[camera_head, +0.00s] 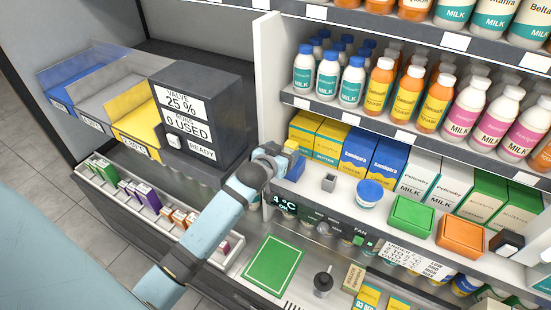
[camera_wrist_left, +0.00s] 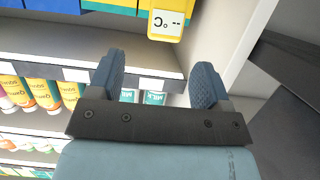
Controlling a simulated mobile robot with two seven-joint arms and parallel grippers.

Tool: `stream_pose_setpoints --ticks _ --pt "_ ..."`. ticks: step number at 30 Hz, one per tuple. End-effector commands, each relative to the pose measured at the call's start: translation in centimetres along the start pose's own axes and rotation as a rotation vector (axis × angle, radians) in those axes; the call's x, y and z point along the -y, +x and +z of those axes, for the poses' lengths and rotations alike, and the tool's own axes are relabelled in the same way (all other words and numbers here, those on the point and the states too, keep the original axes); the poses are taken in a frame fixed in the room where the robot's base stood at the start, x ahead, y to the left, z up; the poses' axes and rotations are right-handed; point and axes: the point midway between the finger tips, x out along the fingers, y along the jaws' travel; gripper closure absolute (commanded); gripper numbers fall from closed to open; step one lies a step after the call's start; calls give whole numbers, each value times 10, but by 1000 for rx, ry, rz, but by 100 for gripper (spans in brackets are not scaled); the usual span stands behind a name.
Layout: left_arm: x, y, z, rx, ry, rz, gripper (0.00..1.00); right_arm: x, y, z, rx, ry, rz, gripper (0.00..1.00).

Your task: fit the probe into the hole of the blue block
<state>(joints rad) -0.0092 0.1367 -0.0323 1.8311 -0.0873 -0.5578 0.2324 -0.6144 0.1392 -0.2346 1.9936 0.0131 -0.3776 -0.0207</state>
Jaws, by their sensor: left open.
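A small yellow piece (camera_head: 291,146) shows just beyond my left gripper in the head view; I take it for the probe. In the left wrist view its yellow body (camera_wrist_left: 166,20) carries a white display reading "-- °C", upside down. A small blue block (camera_head: 296,168) shows at the fingertips, just under the yellow piece; the gripper partly hides it. I cannot tell whether the two touch, and no hole shows. My left gripper (camera_head: 281,161) is open; in the wrist view its fingers (camera_wrist_left: 160,72) are apart with nothing between them. My right gripper is not in view.
A grey block (camera_head: 329,183) with a dark opening, a blue-lidded tub (camera_head: 369,193), a green box (camera_head: 411,216) and an orange box (camera_head: 460,236) stand along the shelf. Bottles and cartons fill the shelves behind. A dark dispenser (camera_head: 206,112) stands left.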

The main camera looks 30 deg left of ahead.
Motion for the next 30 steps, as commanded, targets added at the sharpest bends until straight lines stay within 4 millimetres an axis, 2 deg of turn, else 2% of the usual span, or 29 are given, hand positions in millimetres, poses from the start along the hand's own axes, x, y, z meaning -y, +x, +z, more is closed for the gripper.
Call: stream_pose_setpoints --ticks 3,9,30 --pt "0 -23 1 1 0 0 28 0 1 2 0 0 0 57" --pt "0 -43 1 2 0 0 28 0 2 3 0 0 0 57" --pt "0 -46 0 1 0 0 28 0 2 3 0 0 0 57"
